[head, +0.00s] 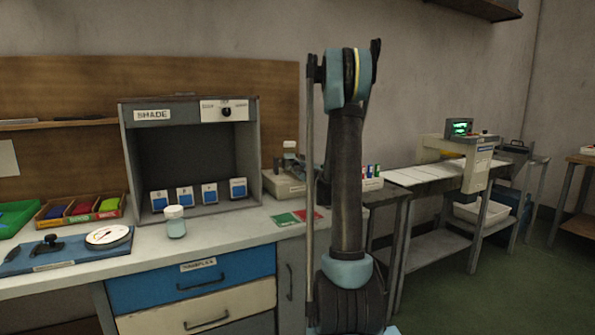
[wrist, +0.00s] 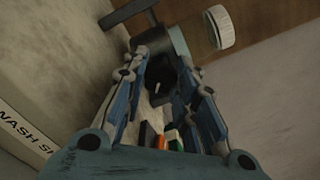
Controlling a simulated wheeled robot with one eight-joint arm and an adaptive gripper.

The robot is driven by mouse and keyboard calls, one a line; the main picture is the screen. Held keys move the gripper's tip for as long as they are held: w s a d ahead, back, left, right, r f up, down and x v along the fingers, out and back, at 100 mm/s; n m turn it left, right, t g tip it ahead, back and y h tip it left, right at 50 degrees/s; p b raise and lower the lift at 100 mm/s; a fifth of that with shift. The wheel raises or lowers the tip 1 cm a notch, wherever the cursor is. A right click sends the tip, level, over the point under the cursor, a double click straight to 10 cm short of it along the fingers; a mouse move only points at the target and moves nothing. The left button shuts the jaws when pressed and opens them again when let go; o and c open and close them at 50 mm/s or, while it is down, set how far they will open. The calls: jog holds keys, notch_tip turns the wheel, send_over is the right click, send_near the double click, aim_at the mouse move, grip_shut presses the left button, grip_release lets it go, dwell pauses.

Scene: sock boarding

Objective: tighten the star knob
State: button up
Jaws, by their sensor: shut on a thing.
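In the wrist view my gripper (wrist: 162,60) has its two blue and grey fingers closing on a dark, rounded piece that looks like the star knob (wrist: 160,70). Its lobes are mostly hidden by the fingertips and shadow. A dark bar (wrist: 125,12) sticks out at the upper left. In the head view my arm rises in front of the bench, and my gripper and the knob cannot be made out. A small bench machine (head: 284,184) stands left of my arm.
The SHADE cabinet (head: 188,152) stands on the bench with a white-lidded jar (head: 175,222) before it. A round dial (head: 108,236) and a blue board (head: 60,254) lie at left. Green and red cards (head: 285,219) lie near the machine. A long grey table (head: 415,175) extends right.

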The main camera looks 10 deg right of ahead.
jog(key=shift+o, duration=0.2)
jog(key=m, duration=0.4)
jog(key=shift+d+m, duration=0.1)
jog(key=shift+m, duration=2.2)
jog(key=shift+c, duration=0.2)
jog(key=o, duration=1.1)
jog(key=v, duration=1.1)
jog(key=shift+s+f, duration=0.15)
jog(key=shift+s, duration=0.25)
